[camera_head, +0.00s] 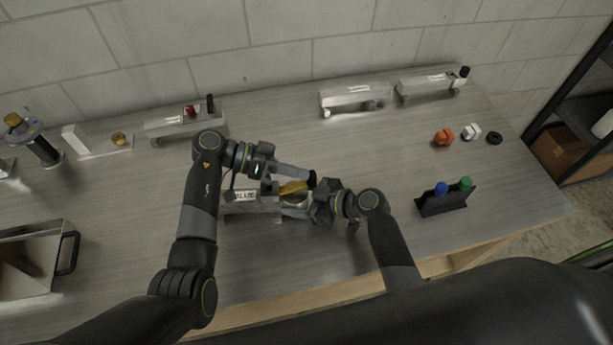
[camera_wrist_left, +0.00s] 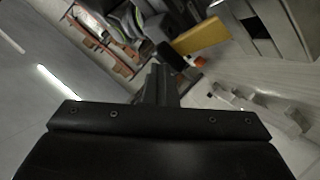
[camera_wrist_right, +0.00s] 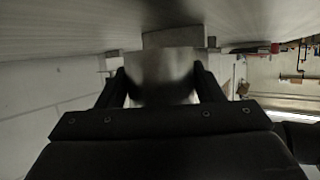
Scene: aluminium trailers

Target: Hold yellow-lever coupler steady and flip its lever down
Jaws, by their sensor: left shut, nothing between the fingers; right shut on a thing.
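The coupler (camera_head: 296,202) is a silver metal piece at the right end of the labelled aluminium trailer (camera_head: 247,206). Its yellow lever (camera_head: 294,187) slants up to the right, with a black end; it also shows in the left wrist view (camera_wrist_left: 202,37). My left gripper (camera_head: 311,177) is shut and empty, with its fingertips close to the lever's black end. I cannot tell whether they touch. My right gripper (camera_head: 306,204) is shut on the coupler from the right. In the right wrist view its fingers sit either side of the grey metal (camera_wrist_right: 162,75). My arms partly hide the coupler.
Other trailers stand along the wall: one with a red part (camera_head: 187,125) and two at the back right (camera_head: 355,97) (camera_head: 425,86). A black holder (camera_head: 446,202) with blue and green-topped items stands right. An orange knob (camera_head: 444,137) lies behind it. The front middle is clear.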

